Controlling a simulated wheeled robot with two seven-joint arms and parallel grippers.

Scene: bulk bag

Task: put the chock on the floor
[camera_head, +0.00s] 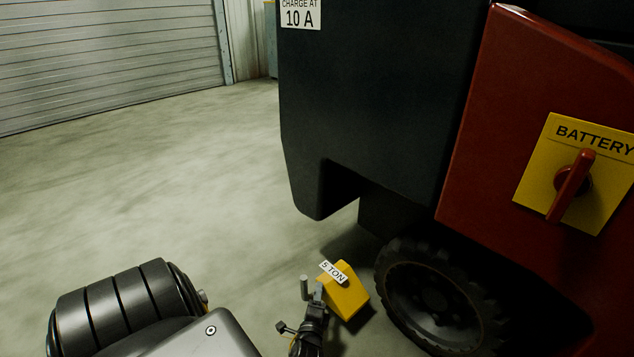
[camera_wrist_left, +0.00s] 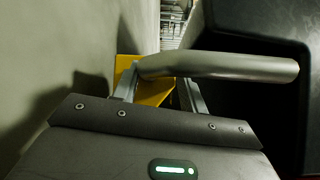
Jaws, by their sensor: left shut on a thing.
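The yellow chock (camera_head: 345,293) with a white "5 TON" label is at the bottom middle of the head view, just left of the black wheel (camera_head: 436,298). My left gripper (camera_head: 317,301) is shut on the chock's grey metal handle, whose end sticks up beside the jaws. In the left wrist view the handle (camera_wrist_left: 225,66) crosses by the fingers (camera_wrist_left: 160,92), with the yellow chock (camera_wrist_left: 154,93) behind them. I cannot tell whether the chock touches the floor (camera_head: 170,190). My right gripper is not in view.
A dark vehicle body (camera_head: 390,90) with a red panel (camera_head: 490,130) and a yellow battery switch plate (camera_head: 543,150) stands at the right, overhanging the floor near the wheel. The floor to the left is clear as far as the roller door (camera_head: 110,60).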

